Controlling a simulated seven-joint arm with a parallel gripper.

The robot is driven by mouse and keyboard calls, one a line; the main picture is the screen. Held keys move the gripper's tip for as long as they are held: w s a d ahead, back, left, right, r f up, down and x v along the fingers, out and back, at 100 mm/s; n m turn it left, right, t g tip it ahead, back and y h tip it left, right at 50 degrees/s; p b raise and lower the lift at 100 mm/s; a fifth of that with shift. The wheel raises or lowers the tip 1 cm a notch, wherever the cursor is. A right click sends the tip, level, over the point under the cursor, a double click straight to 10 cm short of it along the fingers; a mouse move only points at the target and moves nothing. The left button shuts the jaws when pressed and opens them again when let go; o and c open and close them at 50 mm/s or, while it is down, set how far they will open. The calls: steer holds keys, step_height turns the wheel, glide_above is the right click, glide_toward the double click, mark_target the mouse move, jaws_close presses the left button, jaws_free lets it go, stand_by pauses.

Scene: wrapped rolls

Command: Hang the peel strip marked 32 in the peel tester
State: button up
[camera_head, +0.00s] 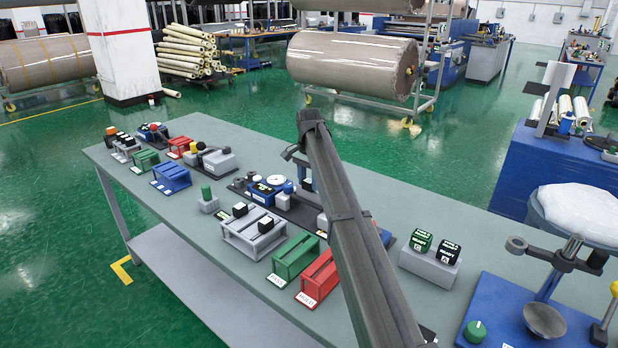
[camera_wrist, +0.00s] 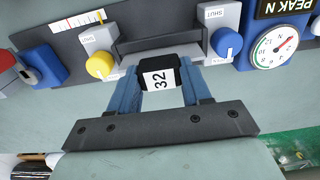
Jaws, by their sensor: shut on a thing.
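The peel strip marked 32 (camera_wrist: 160,82) shows in the wrist view as a black piece with a white label. My gripper (camera_wrist: 165,78) is shut on it between two blue fingers. The peel tester (camera_wrist: 277,45) is just beyond, with a yellow knob (camera_wrist: 99,64), a blue knob (camera_wrist: 226,42) and a dial marked PEAK N. The strip's head overlaps the gap between the two knob blocks; I cannot tell whether it touches them. In the head view the tester (camera_head: 262,195) stands mid-bench, partly behind my arm. The strip is not distinguishable there.
A grey rack (camera_head: 240,232) with black-topped pieces, a green rack (camera_head: 293,257) and a red rack (camera_head: 318,277) stand nearby. A grey block (camera_head: 428,265) carries two dark pieces at right. A blue fixture (camera_head: 495,300) fills the bench's right end. The front-left strip of bench is clear.

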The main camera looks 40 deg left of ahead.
mark_target(309, 188)
steer(key=shift+f, duration=1.8)
steer(key=o, duration=1.1)
step_height(309, 188, up, 14)
steer(key=shift+f, duration=0.1)
